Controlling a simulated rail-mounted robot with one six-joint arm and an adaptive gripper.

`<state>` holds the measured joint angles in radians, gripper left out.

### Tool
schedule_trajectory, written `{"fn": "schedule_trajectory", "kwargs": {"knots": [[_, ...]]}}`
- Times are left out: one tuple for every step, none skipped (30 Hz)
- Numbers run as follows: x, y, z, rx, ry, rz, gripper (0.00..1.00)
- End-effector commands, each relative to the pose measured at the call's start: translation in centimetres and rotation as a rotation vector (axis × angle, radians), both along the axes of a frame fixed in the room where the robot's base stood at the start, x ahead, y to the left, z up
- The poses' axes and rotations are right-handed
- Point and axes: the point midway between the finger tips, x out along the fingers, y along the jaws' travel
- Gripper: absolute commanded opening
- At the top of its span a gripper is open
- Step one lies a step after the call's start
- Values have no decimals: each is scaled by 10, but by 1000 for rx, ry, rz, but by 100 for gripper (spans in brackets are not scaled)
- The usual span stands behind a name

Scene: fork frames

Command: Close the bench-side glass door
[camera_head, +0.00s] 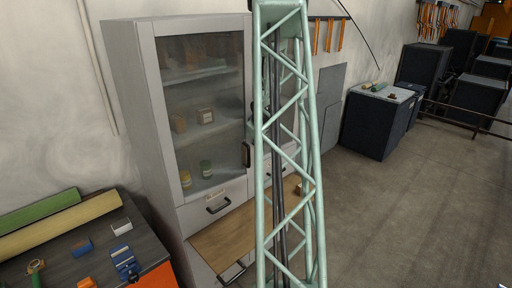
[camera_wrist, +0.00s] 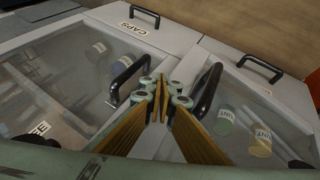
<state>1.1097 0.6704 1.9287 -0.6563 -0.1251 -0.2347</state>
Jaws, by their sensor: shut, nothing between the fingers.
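The bench-side glass door (camera_head: 213,112) is the left one of a tall grey cabinet in the head view. It looks nearly flush with the cabinet front; I cannot tell whether a small gap remains. Its dark handle (camera_head: 247,153) is at its right edge. In the wrist view this door seems to be at right, with paint jars behind its glass and its black handle (camera_wrist: 206,91) beside my fingers. My gripper (camera_wrist: 163,86) is shut and empty, its tips between that handle and the other door's handle (camera_wrist: 128,79). In the head view my gripper is hidden.
Drawers with handles sit below the doors, one labelled CAPS (camera_wrist: 130,26). A wooden worktop (camera_head: 225,243) extends below them. A dark-topped bench (camera_head: 60,250) with rolls and small tools stands at left. My green lattice structure blocks the cabinet's right side.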

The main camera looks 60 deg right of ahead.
Motion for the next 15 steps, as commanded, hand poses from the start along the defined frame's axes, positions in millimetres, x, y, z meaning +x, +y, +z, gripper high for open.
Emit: {"fn": "schedule_trajectory", "kwargs": {"knots": [[6,-2,1,-1,-1,0,0],[9,-2,1,-1,0,0,0],[12,-3,1,0,0,0,0],[15,-3,0,0,0,0,0],[17,-3,0,0,0,0,0],[20,-4,0,1,0,0,0],[22,-4,0,0,0,0,0],[23,-5,0,0,-1,0,0],[25,-5,0,0,-1,0,0],[26,-5,0,0,-1,0,0],[26,-5,0,0,-1,0,0],[27,-6,0,0,-1,-1,0],[27,-6,0,0,-1,-1,0],[28,-6,0,0,-1,-1,0],[28,-6,0,0,-1,-1,0]]}}
